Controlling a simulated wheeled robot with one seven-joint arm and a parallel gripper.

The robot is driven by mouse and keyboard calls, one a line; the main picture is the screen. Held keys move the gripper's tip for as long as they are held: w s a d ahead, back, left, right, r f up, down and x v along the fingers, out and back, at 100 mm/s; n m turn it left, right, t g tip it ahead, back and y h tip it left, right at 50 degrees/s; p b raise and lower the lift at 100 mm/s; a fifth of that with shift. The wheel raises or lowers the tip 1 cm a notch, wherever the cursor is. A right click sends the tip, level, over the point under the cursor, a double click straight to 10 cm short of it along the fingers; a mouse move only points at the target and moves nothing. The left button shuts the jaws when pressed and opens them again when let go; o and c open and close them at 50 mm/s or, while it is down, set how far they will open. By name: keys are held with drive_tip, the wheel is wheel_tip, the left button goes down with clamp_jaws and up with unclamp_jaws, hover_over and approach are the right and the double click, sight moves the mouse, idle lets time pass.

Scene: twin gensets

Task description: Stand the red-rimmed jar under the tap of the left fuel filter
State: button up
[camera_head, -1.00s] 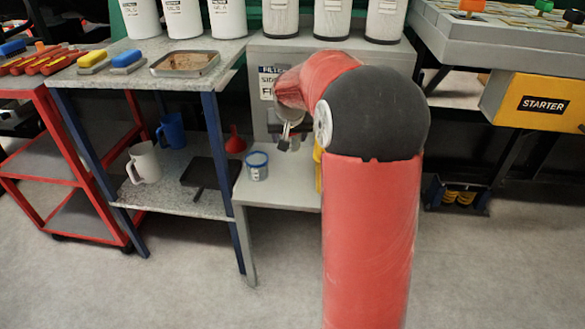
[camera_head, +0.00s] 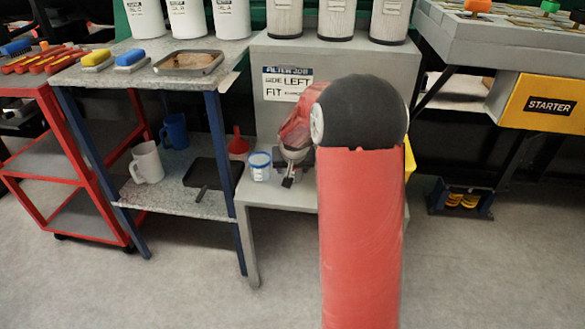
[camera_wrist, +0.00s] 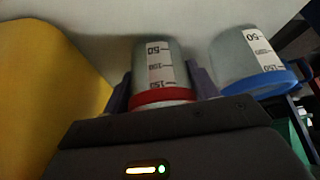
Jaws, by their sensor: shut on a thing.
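In the wrist view the red-rimmed jar (camera_wrist: 162,75) is clear, with a white measuring scale and a red rim on the side near my gripper. My gripper (camera_wrist: 162,88) has one dark finger on each side of it and is shut on it. In the head view my gripper (camera_head: 289,172) is low at the grey bench shelf, just right of the blue-rimmed jar (camera_head: 259,167). The red-rimmed jar is hidden or too small to tell there. I cannot make out the left fuel filter or its tap.
The blue-rimmed jar stands close beside the held jar in the wrist view (camera_wrist: 250,65). A yellow surface (camera_wrist: 45,85) is on the other side. A red funnel (camera_head: 237,146) and a black tray (camera_head: 210,174) are left of the shelf.

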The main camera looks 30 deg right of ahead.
drive_tip(key=shift+f, duration=0.2)
drive_tip(key=o, duration=1)
drive_tip(key=shift+r, duration=0.1)
drive_tip(key=shift+c, duration=0.2)
drive_tip(key=shift+r, duration=0.1)
